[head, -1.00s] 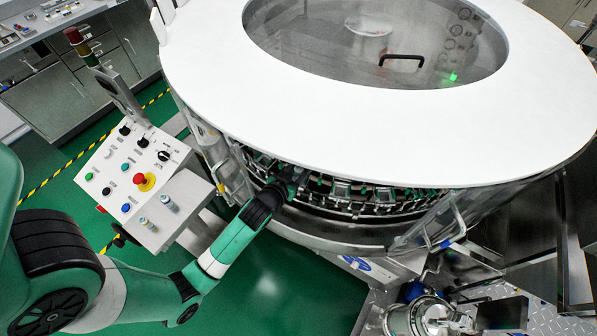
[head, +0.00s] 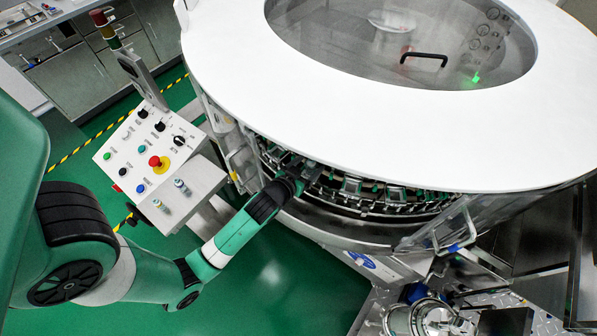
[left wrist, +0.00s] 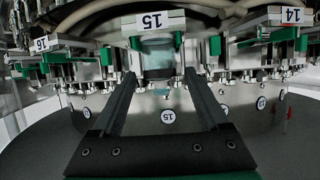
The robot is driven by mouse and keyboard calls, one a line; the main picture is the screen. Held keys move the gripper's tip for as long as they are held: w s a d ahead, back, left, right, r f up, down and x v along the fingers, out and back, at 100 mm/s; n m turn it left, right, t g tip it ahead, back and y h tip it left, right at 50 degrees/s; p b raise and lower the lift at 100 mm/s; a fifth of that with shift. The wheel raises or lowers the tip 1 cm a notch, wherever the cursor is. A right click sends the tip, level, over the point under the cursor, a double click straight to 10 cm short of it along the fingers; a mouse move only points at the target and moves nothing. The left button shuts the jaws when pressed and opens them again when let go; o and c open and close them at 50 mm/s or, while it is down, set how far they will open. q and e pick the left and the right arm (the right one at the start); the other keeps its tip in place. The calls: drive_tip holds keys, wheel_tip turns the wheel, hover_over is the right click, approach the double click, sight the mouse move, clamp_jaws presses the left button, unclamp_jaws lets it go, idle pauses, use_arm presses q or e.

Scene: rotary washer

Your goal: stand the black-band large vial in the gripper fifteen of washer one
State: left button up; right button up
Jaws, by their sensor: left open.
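A clear vial (left wrist: 158,54) with a dark band near its lower end stands in the washer gripper marked 15 (left wrist: 152,22), between green pads, in the left wrist view. My left gripper (left wrist: 160,84) is open, its two fingers on either side of the space just below and in front of the vial. I cannot tell whether a finger touches it. In the head view my left gripper (head: 300,166) reaches under the white lid of the washer (head: 350,135), and the vial is hidden there. My right gripper is not in view.
Neighbouring washer grippers 16 (left wrist: 41,44) and 14 (left wrist: 292,15) flank this one. Metal equipment (head: 430,318) stands at the lower right.

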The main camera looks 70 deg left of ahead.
use_arm(q)
drive_tip(key=p+v, duration=0.1)
drive_tip(key=v, duration=0.9)
drive_tip(key=shift+s+r, duration=0.1)
drive_tip(key=shift+r, duration=0.05)
